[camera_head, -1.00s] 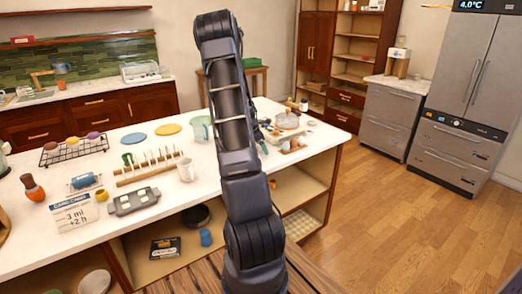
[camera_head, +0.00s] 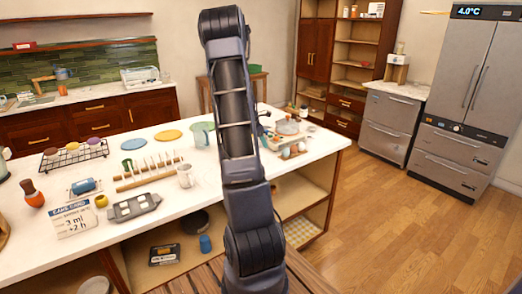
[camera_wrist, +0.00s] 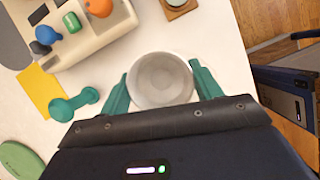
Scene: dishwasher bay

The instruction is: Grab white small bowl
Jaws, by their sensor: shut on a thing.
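The white small bowl (camera_wrist: 160,80) looks pale grey-white and round, and is seen from above in the wrist view. My gripper (camera_wrist: 161,84) has its two green fingers on opposite sides of the bowl and is shut on it. The bowl's open top faces the camera and looks empty. Whether it rests on the white worktop or is held above it, I cannot tell. In the head view my own arm hides the gripper and the bowl.
In the wrist view, a cream holder (camera_wrist: 95,40) with coloured knobs, a green dumbbell-shaped item (camera_wrist: 75,104) and a yellow card (camera_wrist: 40,90) lie left of the bowl. The worktop's edge and wooden floor are at right. A mug (camera_head: 186,176) stands left of my arm.

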